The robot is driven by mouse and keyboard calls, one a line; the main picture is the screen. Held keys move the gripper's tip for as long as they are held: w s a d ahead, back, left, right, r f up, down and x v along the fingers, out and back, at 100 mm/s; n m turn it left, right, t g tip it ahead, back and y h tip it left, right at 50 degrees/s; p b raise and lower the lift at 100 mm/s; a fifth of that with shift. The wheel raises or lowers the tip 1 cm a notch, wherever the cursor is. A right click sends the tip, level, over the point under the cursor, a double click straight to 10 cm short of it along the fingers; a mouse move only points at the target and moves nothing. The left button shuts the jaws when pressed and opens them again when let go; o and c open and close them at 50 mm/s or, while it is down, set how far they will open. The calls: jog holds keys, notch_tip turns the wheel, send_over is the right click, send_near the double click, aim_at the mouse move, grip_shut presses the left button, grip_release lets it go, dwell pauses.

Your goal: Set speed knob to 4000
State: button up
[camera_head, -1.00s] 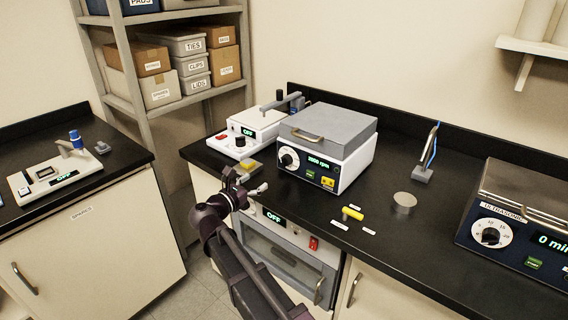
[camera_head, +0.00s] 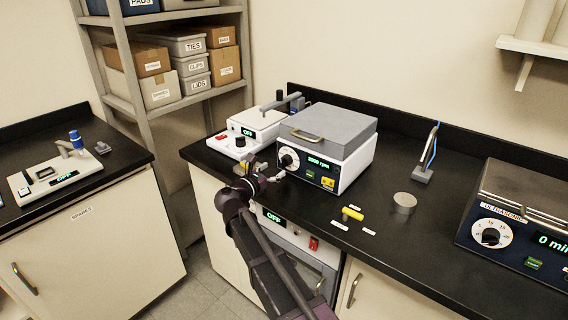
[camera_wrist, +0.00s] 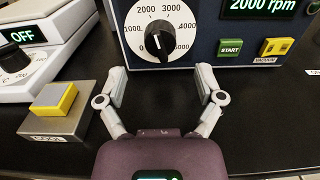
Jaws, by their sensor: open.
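The green display (camera_wrist: 262,5) reads 2000 rpm. My gripper (camera_wrist: 160,78) is open and empty, with its two fingers spread just in front of and below the dial, apart from the knob. In the head view my gripper (camera_head: 276,172) is close to the knob (camera_head: 287,160), partly hiding the lower front there.
A green START button (camera_wrist: 230,48) and a yellow VACUUM switch (camera_wrist: 275,47) sit right of the dial. A yellow button on a grey block (camera_wrist: 55,103) stands left of my gripper. A white device reading OFF (camera_head: 246,131) stands further left. A yellow cylinder (camera_head: 352,213) lies in front.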

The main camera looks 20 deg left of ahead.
aim_at(284, 166)
jog(key=shift+x, duration=2.75)
jog(key=c, duration=1.2)
